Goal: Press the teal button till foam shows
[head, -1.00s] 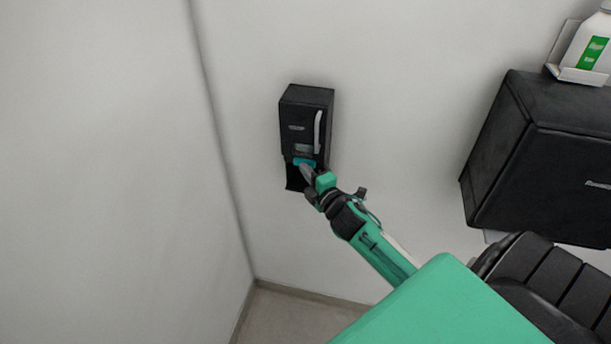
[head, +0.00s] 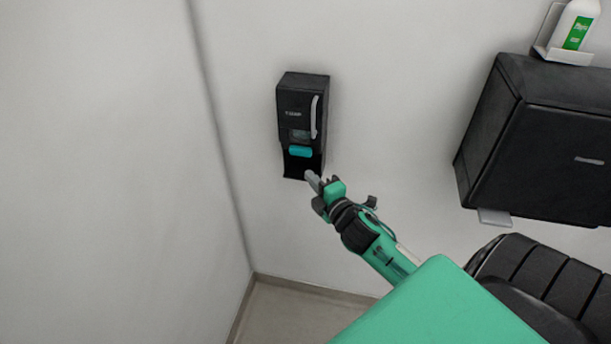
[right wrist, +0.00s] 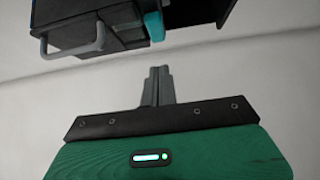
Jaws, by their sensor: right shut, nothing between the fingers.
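The black soap dispenser (head: 300,105) hangs on the white wall, with a teal button (head: 301,151) on its lower front. Below the button is a dark recess; I see no foam there. My right gripper (head: 311,178) is shut and empty, its fingertips just below and in front of the button, apart from it. In the right wrist view the shut fingers (right wrist: 158,80) point toward the dispenser (right wrist: 85,25), and the teal button (right wrist: 153,25) shows just beyond their tips with a gap between. My left gripper is not in view.
A large black paper dispenser (head: 545,140) hangs on the wall to the right, with a white sheet (head: 494,217) below it. A white bottle with a green label (head: 576,28) stands in a holder above it. A wall corner lies left; the wall between the dispensers is bare.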

